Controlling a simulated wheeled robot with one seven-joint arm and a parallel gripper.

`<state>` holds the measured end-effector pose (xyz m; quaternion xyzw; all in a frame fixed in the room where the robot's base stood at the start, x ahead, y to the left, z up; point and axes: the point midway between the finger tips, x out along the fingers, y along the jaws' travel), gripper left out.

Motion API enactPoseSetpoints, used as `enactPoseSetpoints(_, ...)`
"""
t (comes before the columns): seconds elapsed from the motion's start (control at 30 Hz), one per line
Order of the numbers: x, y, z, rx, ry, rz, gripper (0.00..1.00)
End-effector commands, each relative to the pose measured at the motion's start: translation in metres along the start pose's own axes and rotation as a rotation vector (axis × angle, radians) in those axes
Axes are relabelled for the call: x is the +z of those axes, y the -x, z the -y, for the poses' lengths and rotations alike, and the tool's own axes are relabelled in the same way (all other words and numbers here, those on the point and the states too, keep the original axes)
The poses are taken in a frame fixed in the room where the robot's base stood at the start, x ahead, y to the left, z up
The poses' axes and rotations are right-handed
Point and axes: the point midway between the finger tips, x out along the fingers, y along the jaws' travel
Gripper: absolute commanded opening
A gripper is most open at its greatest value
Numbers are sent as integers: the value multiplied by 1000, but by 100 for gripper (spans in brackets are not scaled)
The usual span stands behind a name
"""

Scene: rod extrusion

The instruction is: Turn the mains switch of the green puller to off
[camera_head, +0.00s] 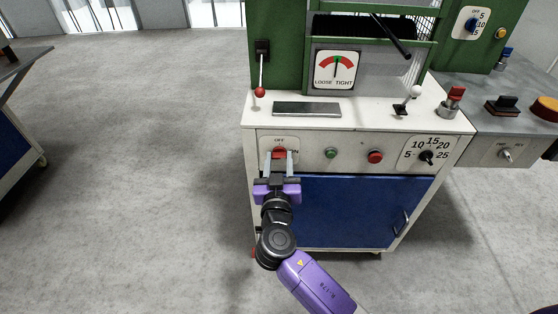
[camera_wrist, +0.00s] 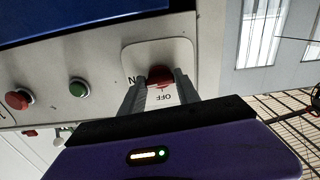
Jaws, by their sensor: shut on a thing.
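The green puller (camera_head: 283,50) stands ahead, with a white front panel (camera_head: 350,148) above a blue door. Its red mains switch (camera_head: 279,152) is at the left of this panel, on a white plate with OFF above and ON at the right. The switch also shows in the wrist view (camera_wrist: 159,74), where the lettering is upside down. My gripper (camera_head: 280,160) is shut on the switch, one finger at each side. The fingers partly cover the knob and the ON label. I cannot tell for sure which label the knob points at.
Right of the switch are a green button (camera_head: 330,153), a red button (camera_head: 375,156) and a black dial (camera_head: 427,157). A red-knobbed lever (camera_head: 260,91) hangs above the panel. A grey bench (camera_head: 490,125) adjoins on the right.

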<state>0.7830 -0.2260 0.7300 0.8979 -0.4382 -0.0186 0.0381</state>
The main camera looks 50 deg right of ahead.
Motion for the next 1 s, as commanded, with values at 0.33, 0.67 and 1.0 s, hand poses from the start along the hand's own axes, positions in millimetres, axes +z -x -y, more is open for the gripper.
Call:
enactPoseSetpoints(0.33, 0, 0, 0, 0, 280, 0, 0)
enactPoseSetpoints(0.67, -1, 0, 0, 0, 595, 1, 0)
enactPoseSetpoints(1.0, -2, 1, 0, 0, 919, 1, 0)
